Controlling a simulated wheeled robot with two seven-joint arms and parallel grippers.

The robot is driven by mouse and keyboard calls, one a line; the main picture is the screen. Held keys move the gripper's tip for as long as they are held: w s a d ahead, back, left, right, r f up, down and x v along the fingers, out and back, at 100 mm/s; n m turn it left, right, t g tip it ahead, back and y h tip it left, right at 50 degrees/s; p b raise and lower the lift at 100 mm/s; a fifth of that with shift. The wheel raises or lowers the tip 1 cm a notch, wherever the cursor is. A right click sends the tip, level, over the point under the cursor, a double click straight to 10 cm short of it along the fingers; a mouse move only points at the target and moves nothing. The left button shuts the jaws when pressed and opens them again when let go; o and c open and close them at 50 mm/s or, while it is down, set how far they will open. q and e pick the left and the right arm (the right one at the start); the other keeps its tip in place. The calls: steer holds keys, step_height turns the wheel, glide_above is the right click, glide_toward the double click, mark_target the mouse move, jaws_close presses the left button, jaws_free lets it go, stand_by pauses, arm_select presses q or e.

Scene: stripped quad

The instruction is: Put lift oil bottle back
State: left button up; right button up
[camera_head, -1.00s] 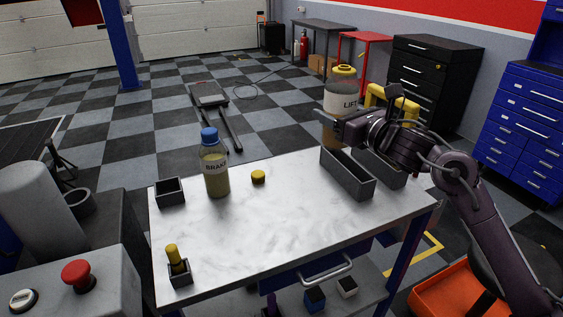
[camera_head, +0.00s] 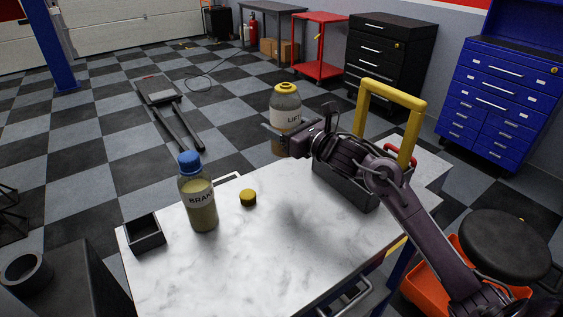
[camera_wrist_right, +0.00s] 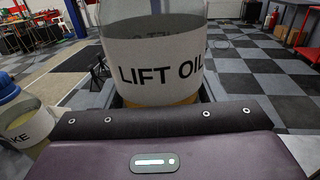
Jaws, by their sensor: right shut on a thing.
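The lift oil bottle (camera_head: 286,112) is a clear bottle with a yellow cap, a white label and amber liquid low inside. My right gripper (camera_head: 284,136) is shut on it and holds it upright near the table's far edge, left of the long grey bin (camera_head: 350,190). In the right wrist view the bottle's "LIFT OIL" label (camera_wrist_right: 160,65) faces the camera. Its base is hidden there by the gripper body. A dark-edged shape shows behind its lower part; I cannot tell whether they touch. My left gripper is not in view.
The brake bottle (camera_head: 200,205) with a blue cap stands on the white marbled table (camera_head: 260,255). A small yellow cap (camera_head: 248,197) and an empty black square box (camera_head: 144,240) are near it. A yellow frame (camera_head: 395,95) rises behind my right arm. The table's middle is clear.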

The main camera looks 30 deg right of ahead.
step_height(320, 180, down, 11)
steer(key=shift+w+r+p, duration=0.1)
steer(key=shift+r+p, duration=0.1)
steer(key=shift+p, duration=0.2)
steer(key=shift+f, duration=0.1)
steer(key=shift+f, duration=0.2)
steer(key=o, duration=1.4)
steer(key=shift+r, duration=0.1)
